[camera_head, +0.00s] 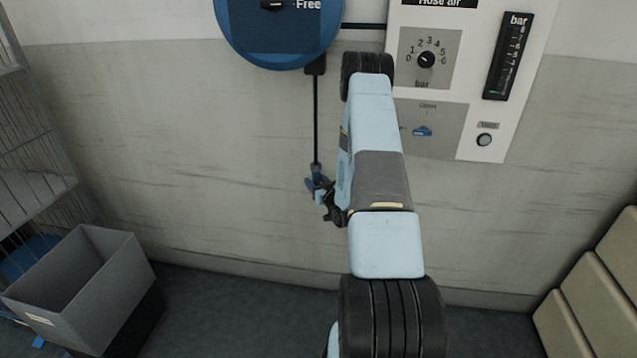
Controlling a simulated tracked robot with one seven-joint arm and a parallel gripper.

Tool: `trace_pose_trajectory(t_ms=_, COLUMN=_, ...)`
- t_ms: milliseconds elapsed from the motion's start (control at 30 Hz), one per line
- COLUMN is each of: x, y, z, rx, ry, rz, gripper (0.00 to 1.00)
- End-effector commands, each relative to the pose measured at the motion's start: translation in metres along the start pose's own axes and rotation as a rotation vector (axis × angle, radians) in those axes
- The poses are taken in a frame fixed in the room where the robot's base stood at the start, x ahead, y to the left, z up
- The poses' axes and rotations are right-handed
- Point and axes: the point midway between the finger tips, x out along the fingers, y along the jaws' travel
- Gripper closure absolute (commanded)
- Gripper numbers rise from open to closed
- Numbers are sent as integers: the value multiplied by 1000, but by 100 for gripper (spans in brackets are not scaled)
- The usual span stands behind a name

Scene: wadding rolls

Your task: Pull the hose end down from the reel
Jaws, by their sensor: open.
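The blue hose reel (279,32) is on the wall at the top, marked "Free", and its upper part is cut off. A thin black hose (316,120) hangs straight down from the dark outlet under it. The hose end (318,178), a small blue and dark fitting, hangs at the bottom of the hose. My gripper (327,199) is open, right beside and just below the hose end. My arm covers part of the gripper, and I cannot tell whether the fingers touch the fitting or are around it.
A white "Hose air" panel (480,125) with a dial, gauge and button is right of the reel, partly behind my arm. A grey bin (75,285) stands lower left beside a wire rack (35,130). Beige padded blocks (600,290) are lower right. The wall below the hose is clear.

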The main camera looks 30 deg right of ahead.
Motion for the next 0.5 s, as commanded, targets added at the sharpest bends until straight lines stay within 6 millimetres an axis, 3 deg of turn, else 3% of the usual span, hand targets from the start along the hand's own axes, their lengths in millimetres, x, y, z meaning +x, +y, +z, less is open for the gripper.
trace_pose_trajectory(t_ms=167, x=-17, y=0, z=1, rx=0, ry=-3, rz=1, gripper=47)
trace_pose_trajectory(t_ms=500, x=-84, y=1, z=2, rx=2, ry=-4, rz=3, gripper=47)
